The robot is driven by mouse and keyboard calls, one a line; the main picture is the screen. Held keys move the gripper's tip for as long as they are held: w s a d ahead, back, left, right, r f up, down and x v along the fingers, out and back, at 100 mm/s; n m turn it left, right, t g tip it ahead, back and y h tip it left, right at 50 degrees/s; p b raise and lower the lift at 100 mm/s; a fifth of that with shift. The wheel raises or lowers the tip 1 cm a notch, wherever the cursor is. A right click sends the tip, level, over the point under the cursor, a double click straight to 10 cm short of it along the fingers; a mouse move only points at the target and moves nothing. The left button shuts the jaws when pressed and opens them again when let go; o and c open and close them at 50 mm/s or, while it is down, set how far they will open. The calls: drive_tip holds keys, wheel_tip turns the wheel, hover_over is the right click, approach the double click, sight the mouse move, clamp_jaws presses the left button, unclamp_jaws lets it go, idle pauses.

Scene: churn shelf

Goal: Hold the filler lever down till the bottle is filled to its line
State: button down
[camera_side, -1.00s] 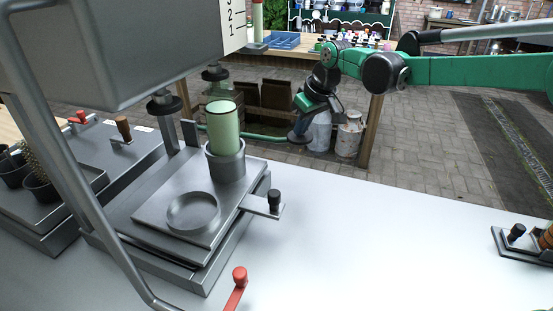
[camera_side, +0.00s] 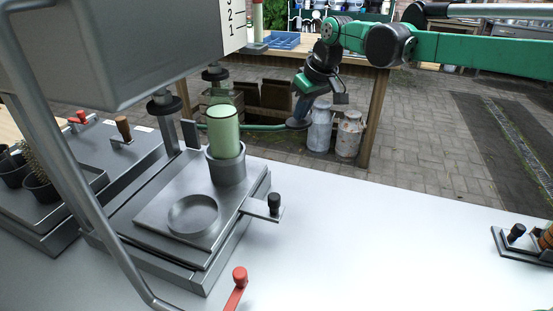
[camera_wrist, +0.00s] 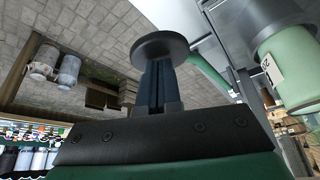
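The pale green bottle (camera_side: 223,130) stands upright in a grey cup (camera_side: 227,168) on the metal plate. In the wrist view the bottle (camera_wrist: 294,62) is at the right, inverted in the picture, with a small white label; I cannot read its fill level. The filler lever (camera_side: 255,126) looks like a green bar ending in a round dark disc, which also shows in the wrist view (camera_wrist: 160,46). My gripper (camera_side: 299,119) has its dark blue fingers together, their tips at the disc and apparently touching it. The wrist view shows the fingers (camera_wrist: 157,80) closely paired.
A grey tank (camera_side: 120,45) with a number scale overhangs the plate. A shallow round dish (camera_side: 194,214) and a black knob (camera_side: 274,201) are near the cup. A red-knobbed lever (camera_side: 239,275) is in front. Milk cans (camera_side: 348,135) stand behind.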

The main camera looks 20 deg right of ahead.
drive_tip(key=shift+r, duration=3.05)
drive_tip(key=shift+s+r, duration=0.1)
drive_tip(key=shift+s, duration=0.05)
drive_tip(key=s+d+f+m+t, duration=0.1)
drive_tip(key=s+d+f, duration=0.2)
drive_tip(key=s, duration=0.8)
drive_tip(key=s+d+f+m+t+h, duration=0.1)
drive_tip(key=s+f, duration=0.4)
drive_tip(key=s, duration=0.6)
drive_tip(key=shift+d+m+t, duration=0.4)
drive_tip(key=shift+d+m, duration=0.1)
drive_tip(key=shift+d, duration=0.5)
